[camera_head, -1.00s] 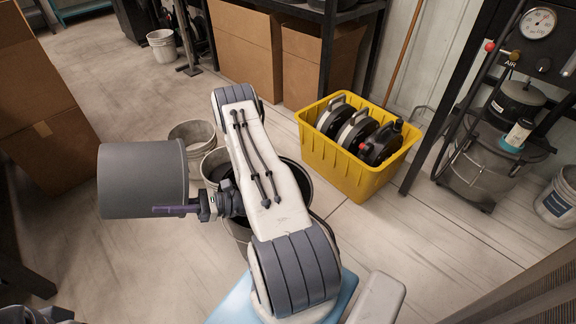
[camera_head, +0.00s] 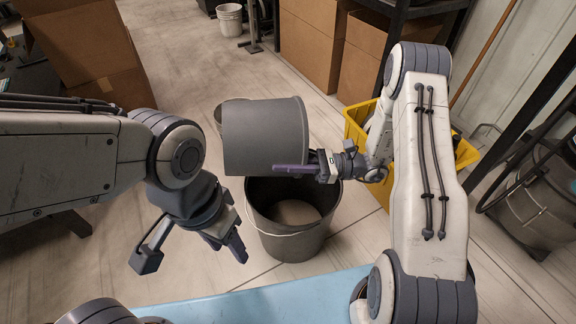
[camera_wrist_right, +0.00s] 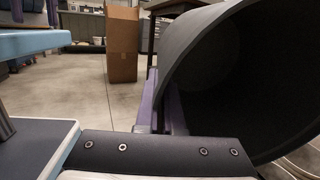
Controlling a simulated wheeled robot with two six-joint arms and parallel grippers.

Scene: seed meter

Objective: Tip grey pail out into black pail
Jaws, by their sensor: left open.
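The grey pail (camera_head: 262,138) is held tilted well over on its side, above the back of the black pail. My right gripper (camera_head: 300,168) is shut on its wall near the rim, with purple fingers. In the right wrist view, the fingers (camera_wrist_right: 165,108) grip the edge of the grey pail (camera_wrist_right: 262,75), whose visible inside is dark with no contents showing. The black pail (camera_head: 290,230) stands upright on the floor, with a pale patch inside at its bottom. My left gripper (camera_head: 228,243) is open and empty, pointing down left of the black pail.
A yellow crate (camera_head: 357,120) stands behind my right arm. Cardboard boxes (camera_head: 312,45) stand at the back. A light blue surface (camera_head: 255,300) is at the front. Floor left of the pails is clear.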

